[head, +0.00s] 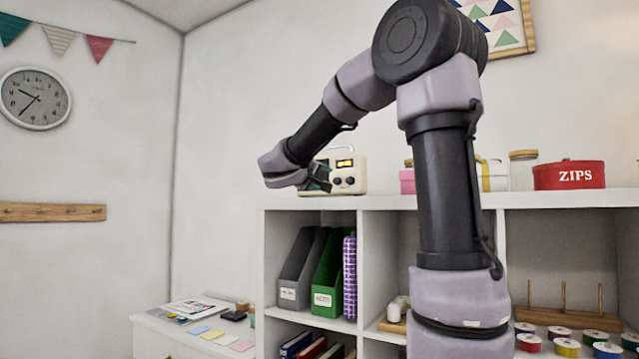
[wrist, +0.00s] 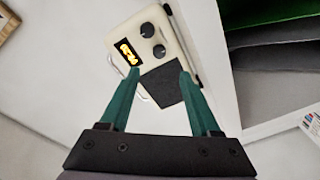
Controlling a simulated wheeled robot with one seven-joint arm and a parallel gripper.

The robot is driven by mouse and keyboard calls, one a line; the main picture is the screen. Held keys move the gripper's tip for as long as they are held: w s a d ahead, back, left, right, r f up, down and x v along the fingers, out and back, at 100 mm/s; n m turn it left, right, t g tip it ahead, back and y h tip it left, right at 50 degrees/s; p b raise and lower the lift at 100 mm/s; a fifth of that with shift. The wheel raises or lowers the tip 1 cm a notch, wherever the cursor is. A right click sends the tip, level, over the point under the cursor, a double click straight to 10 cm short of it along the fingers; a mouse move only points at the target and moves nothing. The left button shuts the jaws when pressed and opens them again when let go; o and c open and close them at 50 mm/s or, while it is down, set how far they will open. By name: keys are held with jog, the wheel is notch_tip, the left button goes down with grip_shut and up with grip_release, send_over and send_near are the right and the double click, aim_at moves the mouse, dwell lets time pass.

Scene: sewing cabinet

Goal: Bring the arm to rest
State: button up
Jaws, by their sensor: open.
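My arm rises in the middle of the head view and bends over to the left. My gripper (head: 318,176) is at its end, in front of the cream radio (head: 347,174) on top of the white shelf unit. In the wrist view my gripper (wrist: 160,78) has its two green fingers spread apart with nothing held between them. The radio (wrist: 178,42) shows beyond the fingertips, with its lit display and dark knobs. I cannot tell the exact gap between the fingertips and the radio.
The white shelf unit (head: 361,262) holds grey (head: 300,268) and green (head: 328,272) file holders and several thread spools. A red ZIPS tin (head: 569,175) stands on top at right. A low white surface (head: 180,327) with cards and papers is at lower left. The air left of my gripper is clear.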

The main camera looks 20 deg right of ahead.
jog(key=s+d+f+m+g+y, duration=0.2)
jog(key=s+f+m+g+y, duration=0.35)
jog(key=s+f, duration=1.05)
jog(key=s+a+f+y, duration=0.3)
jog(key=s+a+y, duration=0.6)
jog(key=s+a, duration=0.3)
jog(key=shift+s+a+f+m, duration=0.35)
jog(key=shift+a+m, duration=0.05)
jog(key=shift+m, duration=0.05)
jog(key=shift+d, duration=0.15)
